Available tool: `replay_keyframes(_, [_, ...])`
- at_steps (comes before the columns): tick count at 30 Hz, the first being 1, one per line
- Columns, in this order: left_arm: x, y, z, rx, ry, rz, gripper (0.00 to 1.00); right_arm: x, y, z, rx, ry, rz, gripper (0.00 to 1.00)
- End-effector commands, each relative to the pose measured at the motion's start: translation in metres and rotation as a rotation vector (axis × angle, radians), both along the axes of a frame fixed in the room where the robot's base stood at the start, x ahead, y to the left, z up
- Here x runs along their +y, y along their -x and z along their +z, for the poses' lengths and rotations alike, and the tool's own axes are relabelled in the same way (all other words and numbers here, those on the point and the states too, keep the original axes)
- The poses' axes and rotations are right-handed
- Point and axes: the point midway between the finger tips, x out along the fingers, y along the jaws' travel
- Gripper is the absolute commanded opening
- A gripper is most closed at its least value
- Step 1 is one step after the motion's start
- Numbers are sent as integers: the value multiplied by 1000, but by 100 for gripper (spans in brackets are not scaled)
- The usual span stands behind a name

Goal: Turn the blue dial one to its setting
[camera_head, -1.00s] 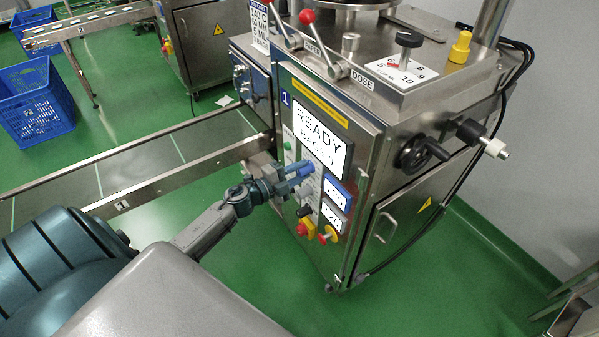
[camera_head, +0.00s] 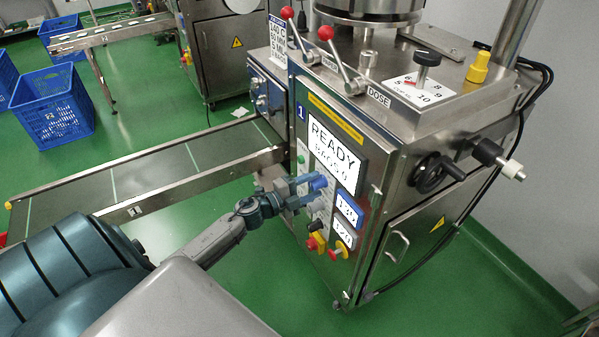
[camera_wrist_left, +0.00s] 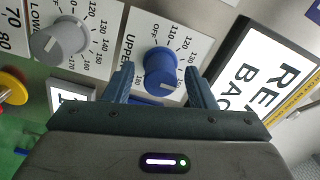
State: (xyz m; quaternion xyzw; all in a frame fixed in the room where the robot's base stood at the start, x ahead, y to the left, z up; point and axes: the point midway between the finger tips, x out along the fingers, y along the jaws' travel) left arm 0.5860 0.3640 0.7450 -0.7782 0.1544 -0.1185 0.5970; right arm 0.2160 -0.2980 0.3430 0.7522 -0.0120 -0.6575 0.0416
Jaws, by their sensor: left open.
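The blue dial (camera_wrist_left: 161,72) sits on a white scale plate marked UPPER in the left wrist view, with OFF and numbers around it. In the head view the blue dial (camera_head: 319,183) shows on the machine's front panel, at the fingertips of my left gripper (camera_head: 312,190). In the left wrist view my left gripper (camera_wrist_left: 160,85) is open, with one finger on each side of the dial. I cannot tell whether either finger touches it. The dial's pointer is hard to make out. My right gripper does not show.
A grey dial (camera_wrist_left: 60,41) marked LOWER sits beside the blue one. A conveyor (camera_head: 150,175) runs left of the machine.

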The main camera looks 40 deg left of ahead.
Motion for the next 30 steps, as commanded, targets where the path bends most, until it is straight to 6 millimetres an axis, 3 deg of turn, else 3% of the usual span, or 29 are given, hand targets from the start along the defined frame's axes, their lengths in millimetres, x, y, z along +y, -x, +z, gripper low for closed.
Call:
replay_keyframes(9, [16,39,-4,3,-3,-2,51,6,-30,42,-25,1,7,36])
replay_keyframes(19, [30,73,-3,5,-2,-3,51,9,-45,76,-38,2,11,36])
replay_keyframes(30, [39,95,0,1,-1,-2,51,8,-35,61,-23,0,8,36])
